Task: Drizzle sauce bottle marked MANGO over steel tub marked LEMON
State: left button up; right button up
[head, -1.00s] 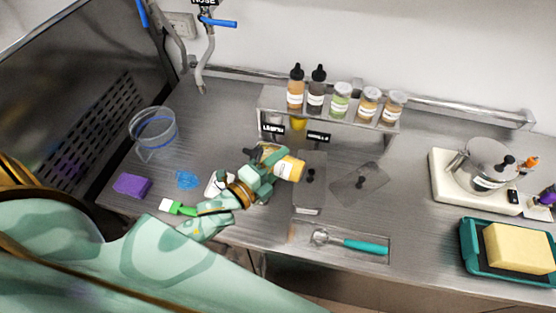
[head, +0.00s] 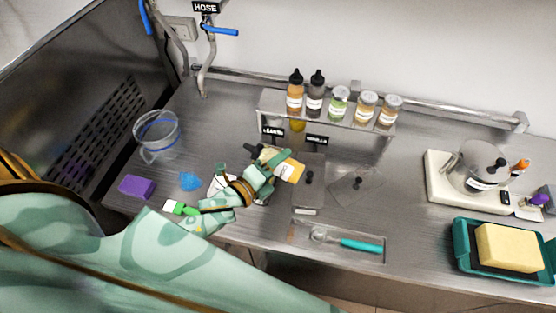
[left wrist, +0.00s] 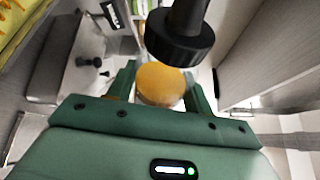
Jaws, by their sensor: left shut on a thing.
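My left gripper (head: 271,166) is shut on the sauce bottle (head: 291,171), a yellow-orange bottle with a pale label and a black nozzle cap. The bottle is tilted well over, cap toward the left, above the tub area. Its label is not readable now. In the left wrist view the orange bottle (left wrist: 161,84) sits between the fingers, its black cap (left wrist: 180,42) near the camera. A small black sign (head: 272,131), apparently LEMON, stands behind. The steel tub by it is mostly hidden beneath my gripper and the bottle. My right gripper is not in view.
A second sign (head: 317,139) stands by a lidded tub (head: 309,172). Several bottles and jars stand on a raised shelf (head: 270,101). A teal-handled scoop (head: 360,245) lies in front. A clear pitcher (head: 158,140) and purple sponge (head: 137,186) are left.

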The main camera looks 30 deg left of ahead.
pick_arm(q)
jog(key=shift+r+m+p, duration=0.75)
jog(key=shift+m+p, duration=0.15)
jog(key=shift+p, duration=0.3)
jog(key=r+m+g+y+p, duration=0.1)
jog(key=m+p, duration=0.1)
jog(key=p, duration=0.1)
jog(key=shift+r, duration=0.3)
jog(key=shift+r+m+y+p, duration=0.45)
jog(key=shift+m+y+p, duration=0.15)
jog(key=shift+m+p, duration=0.35)
